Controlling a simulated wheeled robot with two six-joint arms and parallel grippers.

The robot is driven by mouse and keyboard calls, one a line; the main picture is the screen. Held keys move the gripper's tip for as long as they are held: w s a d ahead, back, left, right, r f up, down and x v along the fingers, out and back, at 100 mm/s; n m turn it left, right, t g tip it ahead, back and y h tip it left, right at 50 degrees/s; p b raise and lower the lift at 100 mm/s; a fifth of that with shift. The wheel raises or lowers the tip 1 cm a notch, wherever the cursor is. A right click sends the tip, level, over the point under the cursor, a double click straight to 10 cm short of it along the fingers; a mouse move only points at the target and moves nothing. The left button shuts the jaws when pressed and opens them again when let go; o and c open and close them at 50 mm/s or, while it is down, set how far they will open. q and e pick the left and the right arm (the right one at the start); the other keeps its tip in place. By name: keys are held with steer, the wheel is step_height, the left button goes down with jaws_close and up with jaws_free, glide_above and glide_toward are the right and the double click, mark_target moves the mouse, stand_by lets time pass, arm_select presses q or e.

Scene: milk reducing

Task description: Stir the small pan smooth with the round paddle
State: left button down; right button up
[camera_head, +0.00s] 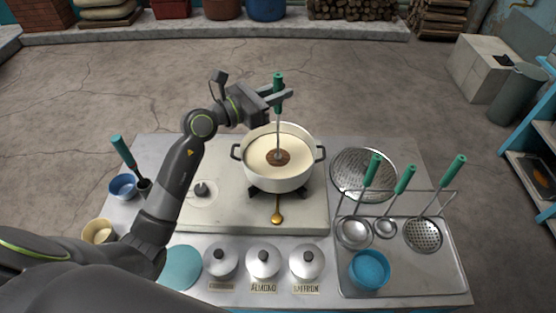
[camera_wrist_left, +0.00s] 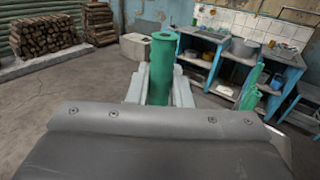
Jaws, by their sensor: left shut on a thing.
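The small white pan (camera_head: 262,178) stands on the stove with a pale creamy liquid (camera_head: 258,148) in it. My left gripper (camera_head: 279,97) is shut on the paddle's green handle, above the pan. In the left wrist view the green handle (camera_wrist_left: 162,68) stands between the fingers of my left gripper (camera_wrist_left: 160,90). My right gripper is in neither view.
A tray (camera_head: 400,286) at the right holds ladles, a skimmer (camera_head: 424,234) and a blue bowl (camera_head: 369,269). A perforated strainer (camera_head: 362,174) lies behind it. Several lidded jars (camera_head: 263,261) line the front. A green-handled tool (camera_head: 123,153) stands left.

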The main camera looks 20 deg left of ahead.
arm_select(q)
steer(key=shift+r, duration=0.1)
step_height(320, 180, up, 9)
steer(key=p, duration=0.8)
stand_by(0.4)
steer(key=shift+r+p, duration=0.75)
steer(key=shift+p, duration=0.1)
steer(key=shift+f, duration=0.1)
